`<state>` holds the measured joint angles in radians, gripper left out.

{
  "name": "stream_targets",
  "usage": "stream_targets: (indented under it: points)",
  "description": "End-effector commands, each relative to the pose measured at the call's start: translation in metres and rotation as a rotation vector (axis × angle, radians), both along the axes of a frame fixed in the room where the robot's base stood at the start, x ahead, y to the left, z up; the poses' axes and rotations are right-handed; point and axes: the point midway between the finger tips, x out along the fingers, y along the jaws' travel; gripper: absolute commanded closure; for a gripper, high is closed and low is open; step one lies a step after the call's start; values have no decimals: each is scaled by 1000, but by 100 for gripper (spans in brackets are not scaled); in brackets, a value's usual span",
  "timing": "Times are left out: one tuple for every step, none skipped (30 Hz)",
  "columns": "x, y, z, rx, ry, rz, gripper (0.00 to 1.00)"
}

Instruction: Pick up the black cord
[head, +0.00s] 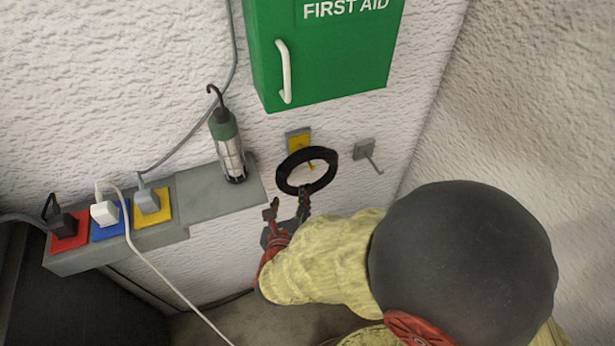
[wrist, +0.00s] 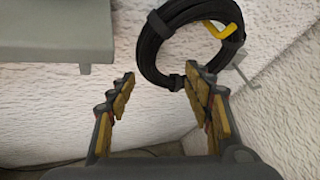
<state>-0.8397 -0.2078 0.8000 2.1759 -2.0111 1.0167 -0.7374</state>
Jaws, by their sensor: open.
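The black cord (head: 281,178) is a coiled ring that hangs on a yellow hook (head: 299,141) on the white wall. In the wrist view the black cord (wrist: 150,48) is at the top, right of centre, with the yellow hook (wrist: 221,30) passing through the ring. A dark band wraps the bottom of the coil. My gripper (head: 288,207) is open just below the coil. In the wrist view my gripper (wrist: 160,82) has its fingers spread, the right fingertip near the bottom of the coil. I cannot tell if it touches. Nothing is between the fingers.
A grey hook (head: 367,154) is on the wall to the right. A grey ledge (head: 205,192) on the left carries a green work lamp (head: 228,145) and plugs on red, blue and yellow sockets. A green first aid cabinet (head: 335,60) hangs above. A side wall is at right.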

Motion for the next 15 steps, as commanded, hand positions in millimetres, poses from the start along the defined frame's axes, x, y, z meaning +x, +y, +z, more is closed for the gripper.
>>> stream_targets:
  points:
    - [-1,7,-6,-20,1,30,49]
    - [0,10,-8,-28,0,43,49]
    - [1,12,-10,-35,1,53,49]
    - [4,13,-12,-38,1,56,49]
    - [6,13,-13,-39,2,59,49]
    - [10,13,-15,-39,2,59,49]
    - [14,12,-16,-38,1,57,49]
    - [17,12,-16,-38,1,56,49]
    - [21,11,-17,-38,1,56,49]
    - [23,11,-18,-38,0,57,49]
    - [26,11,-19,-37,0,56,49]
    - [30,10,-19,-36,0,55,49]
    - [34,10,-20,-35,0,54,49]
    - [38,11,-21,-35,0,54,49]
    - [45,10,-23,-35,0,53,49]
